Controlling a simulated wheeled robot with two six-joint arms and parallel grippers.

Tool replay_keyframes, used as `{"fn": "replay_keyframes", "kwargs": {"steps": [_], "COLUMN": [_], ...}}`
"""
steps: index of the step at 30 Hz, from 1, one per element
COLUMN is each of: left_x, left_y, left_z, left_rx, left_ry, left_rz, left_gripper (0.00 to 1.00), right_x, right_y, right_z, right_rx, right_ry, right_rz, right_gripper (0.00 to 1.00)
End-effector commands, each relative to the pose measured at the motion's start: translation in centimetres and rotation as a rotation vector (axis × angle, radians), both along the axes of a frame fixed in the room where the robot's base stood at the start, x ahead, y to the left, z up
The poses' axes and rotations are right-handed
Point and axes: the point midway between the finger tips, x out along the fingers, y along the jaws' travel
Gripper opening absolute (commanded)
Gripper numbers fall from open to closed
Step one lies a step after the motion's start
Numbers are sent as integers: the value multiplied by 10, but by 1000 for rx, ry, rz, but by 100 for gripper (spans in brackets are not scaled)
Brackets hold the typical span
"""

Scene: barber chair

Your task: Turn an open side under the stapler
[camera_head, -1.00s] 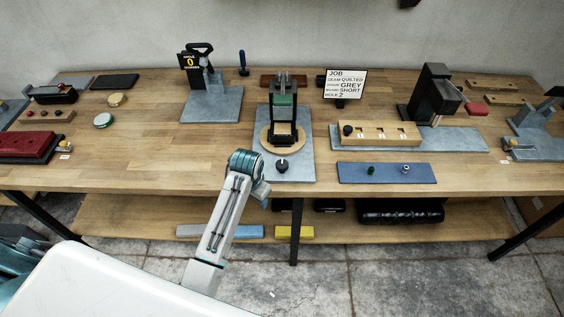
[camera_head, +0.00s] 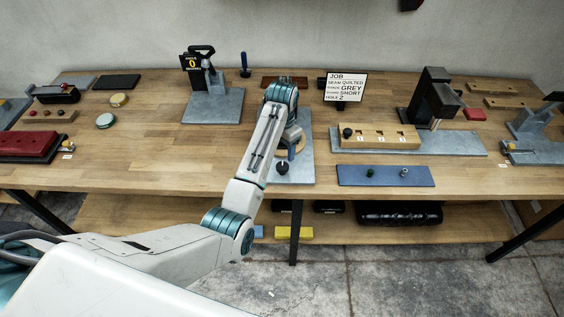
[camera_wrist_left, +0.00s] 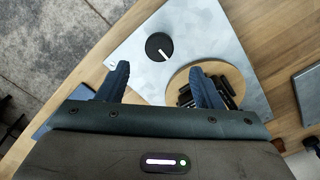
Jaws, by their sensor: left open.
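The stapler station is a grey metal plate (camera_head: 303,172) with a round wooden turntable (camera_head: 303,150) on it. My left arm hides most of the dark stapler frame in the head view. In the left wrist view the wooden disc (camera_wrist_left: 180,118) carries a black frame part (camera_wrist_left: 228,92) behind the right finger. A black knob (camera_wrist_left: 158,46) with a white pointer line sits on the plate, beyond the fingertips. The knob also shows in the head view (camera_head: 282,167). My left gripper (camera_wrist_left: 162,72) is open and empty, pointing down over the plate. My right gripper is out of view.
A job sign (camera_head: 345,86) stands behind the station. To the right are a wooden block with numbered slots (camera_head: 385,138) and a blue mat (camera_head: 385,177). An angle-display fixture (camera_head: 212,105) stands back left.

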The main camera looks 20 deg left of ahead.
Motion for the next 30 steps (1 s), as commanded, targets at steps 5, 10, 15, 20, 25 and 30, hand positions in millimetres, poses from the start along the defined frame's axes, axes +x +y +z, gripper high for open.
{"fn": "replay_keyframes", "kwargs": {"steps": [5,10,15,20,25,30], "left_x": [-1,-1,-1,0,0,0], "left_y": [0,0,0,0,0,0], "left_z": [-33,-61,-77,-82,-82,-81], "left_rx": [0,0,0,0,0,0], "left_ry": [6,2,0,-1,-1,-1], "left_rz": [0,1,1,2,1,1], "left_gripper": [60,60,60,60,60,27], "right_x": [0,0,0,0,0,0], "right_y": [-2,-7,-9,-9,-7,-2], "right_z": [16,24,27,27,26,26], "right_rx": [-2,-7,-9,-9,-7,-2], "right_ry": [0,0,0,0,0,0], "right_rz": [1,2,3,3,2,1], "right_gripper": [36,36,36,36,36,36]}}
